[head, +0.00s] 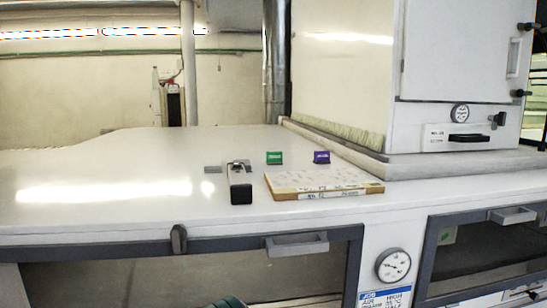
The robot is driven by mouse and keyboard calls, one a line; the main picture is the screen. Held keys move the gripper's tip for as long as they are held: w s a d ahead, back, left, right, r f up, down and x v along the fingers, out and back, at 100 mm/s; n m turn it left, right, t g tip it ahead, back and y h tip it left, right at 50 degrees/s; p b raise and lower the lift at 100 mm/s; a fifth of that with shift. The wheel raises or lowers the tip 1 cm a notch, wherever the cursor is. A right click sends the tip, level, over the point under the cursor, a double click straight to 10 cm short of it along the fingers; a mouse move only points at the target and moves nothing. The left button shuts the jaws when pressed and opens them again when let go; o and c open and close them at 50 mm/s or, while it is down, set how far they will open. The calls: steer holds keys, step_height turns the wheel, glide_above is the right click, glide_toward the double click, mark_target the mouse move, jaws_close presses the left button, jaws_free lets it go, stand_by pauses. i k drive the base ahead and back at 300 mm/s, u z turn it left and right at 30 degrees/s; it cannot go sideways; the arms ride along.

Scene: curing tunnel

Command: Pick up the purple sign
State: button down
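The purple sign (321,157) is a small upright plate with pale lettering. It stands on the white top of the long bench, just behind a flat tan-edged board, and nothing covers its face. I cannot tell whether its foot touches the board. A similar green sign (274,157) stands to its left, a short gap away.
The flat board (325,182) lies in front of the signs. A grey device with a black end (239,183) lies left of it. A white cabinet (455,80) rises at right behind a raised ledge. The white bench top (90,170) is clear at left.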

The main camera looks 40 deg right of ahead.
mark_target(320, 156)
steer(key=u, duration=0.15)
steer(key=k, duration=1.45)
steer(key=z, duration=1.5)
steer(key=i, duration=1)
